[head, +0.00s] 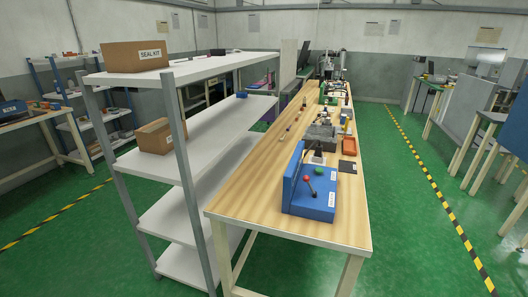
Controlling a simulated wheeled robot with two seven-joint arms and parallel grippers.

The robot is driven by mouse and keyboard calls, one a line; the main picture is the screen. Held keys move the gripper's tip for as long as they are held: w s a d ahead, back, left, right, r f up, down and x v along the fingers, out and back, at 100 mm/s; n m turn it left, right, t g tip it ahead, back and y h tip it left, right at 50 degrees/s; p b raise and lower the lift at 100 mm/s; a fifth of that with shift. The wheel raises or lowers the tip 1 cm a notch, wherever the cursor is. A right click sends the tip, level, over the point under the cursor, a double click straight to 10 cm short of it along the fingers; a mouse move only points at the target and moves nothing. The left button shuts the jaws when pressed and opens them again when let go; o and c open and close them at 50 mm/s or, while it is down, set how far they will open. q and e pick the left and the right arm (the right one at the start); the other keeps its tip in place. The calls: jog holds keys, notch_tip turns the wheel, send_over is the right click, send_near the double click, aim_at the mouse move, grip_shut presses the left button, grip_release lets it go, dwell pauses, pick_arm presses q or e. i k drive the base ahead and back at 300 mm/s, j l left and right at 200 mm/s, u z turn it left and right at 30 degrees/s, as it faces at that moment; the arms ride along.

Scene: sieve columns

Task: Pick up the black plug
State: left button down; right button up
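I cannot pick out a black plug for certain at this distance. Several small dark items lie on the long wooden workbench (277,160), too small to identify. A flat dark square (347,167) lies near the bench's right edge. A small dark item (217,51) lies on the top shelf of the white shelving unit. Neither of my grippers is in view.
A blue fixture (318,204) with red and green knobs stands at the bench's near end. Behind it are a grey block (320,137) and an orange tray (348,145). The white shelving (216,121) holds cardboard boxes. Green floor right of the bench is clear.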

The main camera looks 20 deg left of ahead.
aim_at(318, 147)
jog(key=u, duration=0.2)
jog(key=i+l+u, duration=0.4)
jog(key=l+u, duration=0.15)
jog(key=i+l+u, duration=0.25)
jog(key=l, duration=0.25)
jog(key=l+u, duration=0.55)
jog(key=l, duration=0.25)
jog(key=i+l+u, duration=0.1)
jog(key=l+u, duration=0.15)
jog(key=l, duration=0.2)
